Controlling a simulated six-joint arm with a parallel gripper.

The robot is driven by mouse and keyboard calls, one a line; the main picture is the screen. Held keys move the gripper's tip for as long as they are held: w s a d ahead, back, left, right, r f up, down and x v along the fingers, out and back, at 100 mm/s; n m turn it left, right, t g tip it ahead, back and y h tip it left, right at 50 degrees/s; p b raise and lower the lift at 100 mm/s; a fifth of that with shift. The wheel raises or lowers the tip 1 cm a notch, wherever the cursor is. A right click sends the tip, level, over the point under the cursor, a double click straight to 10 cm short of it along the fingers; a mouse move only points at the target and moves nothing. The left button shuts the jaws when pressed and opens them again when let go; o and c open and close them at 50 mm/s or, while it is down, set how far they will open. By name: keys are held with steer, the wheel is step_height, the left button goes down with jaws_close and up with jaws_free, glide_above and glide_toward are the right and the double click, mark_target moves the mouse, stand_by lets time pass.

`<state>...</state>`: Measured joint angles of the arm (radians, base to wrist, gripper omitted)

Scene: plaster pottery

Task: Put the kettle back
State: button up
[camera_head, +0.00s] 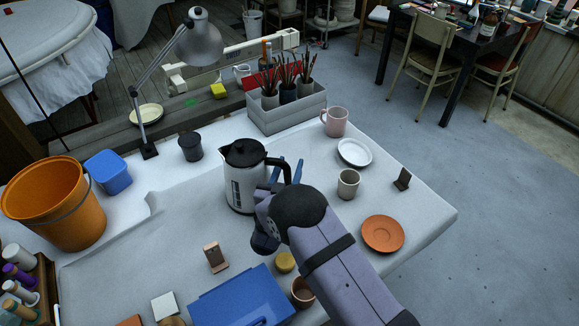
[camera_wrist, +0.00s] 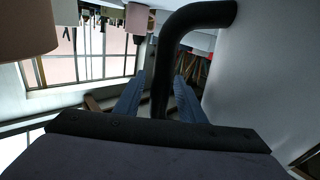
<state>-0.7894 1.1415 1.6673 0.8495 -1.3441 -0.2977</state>
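The white kettle (camera_head: 240,186) with a black lid and black handle stands upright on the cloth-covered table in the head view. Its handle points right, toward my gripper. In the wrist view the black handle (camera_wrist: 178,42) curves down between my fingers, and the pale kettle body (camera_wrist: 255,75) fills the right side. My gripper (camera_head: 287,170) is open, with one blue finger on each side of the handle. The wrist view shows the fingers (camera_wrist: 157,92) with small gaps to the handle. My wrist hides part of the kettle's lower right side.
A grey cup (camera_head: 348,184), white saucer (camera_head: 355,152) and pink mug (camera_head: 335,121) stand right of the kettle. A grey tool box (camera_head: 287,112) is behind. A dark cup (camera_head: 190,147) and orange bucket (camera_head: 55,205) are left. A blue box (camera_head: 240,298) lies in front.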

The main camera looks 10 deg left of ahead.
mark_target(287, 177)
steer(key=shift+s+r, duration=0.1)
steer(key=shift+r, duration=0.05)
steer(key=s+b, duration=0.2)
steer(key=s, duration=0.5)
steer(key=shift+s+a, duration=0.1)
steer(key=shift+s, duration=0.05)
stand_by(0.4)
steer(key=shift+g, duration=0.4)
steer(key=shift+s+d+f+n+g+p, duration=0.1)
steer(key=shift+d+f+n+g+p, duration=0.15)
steer(key=shift+g, duration=0.2)
steer(key=shift+s+d+f+n+g+p, duration=0.1)
steer(key=shift+d+n+g+p, duration=0.1)
steer(key=shift+n+g, duration=0.2)
steer(key=s+d+r+g, duration=0.1)
steer(key=s+d+g, duration=0.6)
steer(key=s+d, duration=0.5)
steer(key=s+d+r+m+g+p, duration=0.1)
steer(key=s+d+r+g, duration=0.1)
steer(key=s+d+g, duration=0.6)
steer(key=s+d, duration=0.4)
steer(key=d, duration=0.4)
steer(key=shift+s+r+y, duration=0.2)
steer(key=shift+s+y, duration=0.1)
